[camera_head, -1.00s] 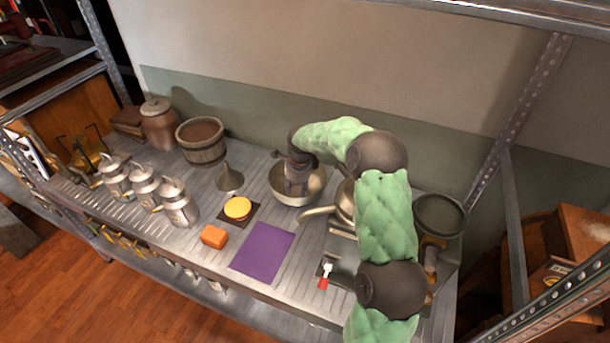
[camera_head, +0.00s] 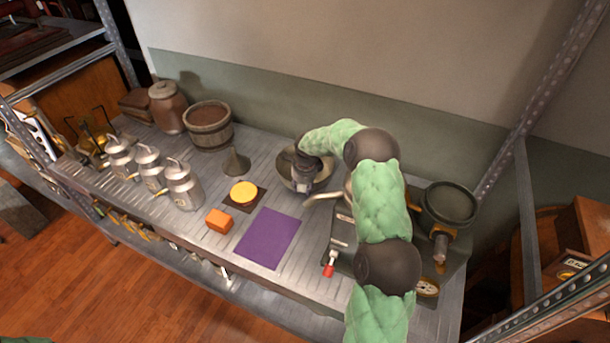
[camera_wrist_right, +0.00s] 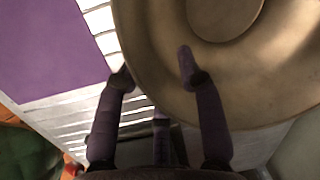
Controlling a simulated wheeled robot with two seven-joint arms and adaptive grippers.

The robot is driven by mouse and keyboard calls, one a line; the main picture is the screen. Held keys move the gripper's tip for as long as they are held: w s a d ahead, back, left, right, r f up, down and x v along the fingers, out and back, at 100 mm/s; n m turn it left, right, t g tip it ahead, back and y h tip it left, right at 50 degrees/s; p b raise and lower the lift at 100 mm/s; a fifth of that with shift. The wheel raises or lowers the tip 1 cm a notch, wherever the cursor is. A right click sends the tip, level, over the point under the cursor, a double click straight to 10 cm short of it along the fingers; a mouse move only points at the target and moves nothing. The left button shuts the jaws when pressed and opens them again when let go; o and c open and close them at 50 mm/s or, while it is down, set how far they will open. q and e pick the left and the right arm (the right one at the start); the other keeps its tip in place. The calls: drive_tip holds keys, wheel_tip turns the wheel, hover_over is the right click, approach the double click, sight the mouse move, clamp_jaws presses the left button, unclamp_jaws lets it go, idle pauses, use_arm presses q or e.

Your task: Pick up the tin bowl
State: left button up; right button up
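The tin bowl (camera_head: 285,168) is at the middle of the metal shelf and looks tilted. My right gripper (camera_head: 303,184) is at the bowl and covers part of it. In the right wrist view the bowl (camera_wrist_right: 245,75) fills the upper right, close to the camera. There the right gripper (camera_wrist_right: 156,72) has one finger over the bowl's inner face, one at its edge, and a third partly hidden beneath the rim. It appears shut on the bowl's rim. Whether the bowl is clear of the shelf is hard to tell. My left gripper is out of view.
A purple mat (camera_head: 268,238), an orange block (camera_head: 219,221) and a yellow round piece (camera_head: 243,192) lie in front. Milk cans (camera_head: 183,188) and a wooden bucket (camera_head: 209,128) stand further left. A scale (camera_head: 449,205) is at right.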

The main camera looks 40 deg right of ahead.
drive_tip(key=shift+f, duration=0.45)
clamp_jaws()
drive_tip(key=shift+r, duration=0.15)
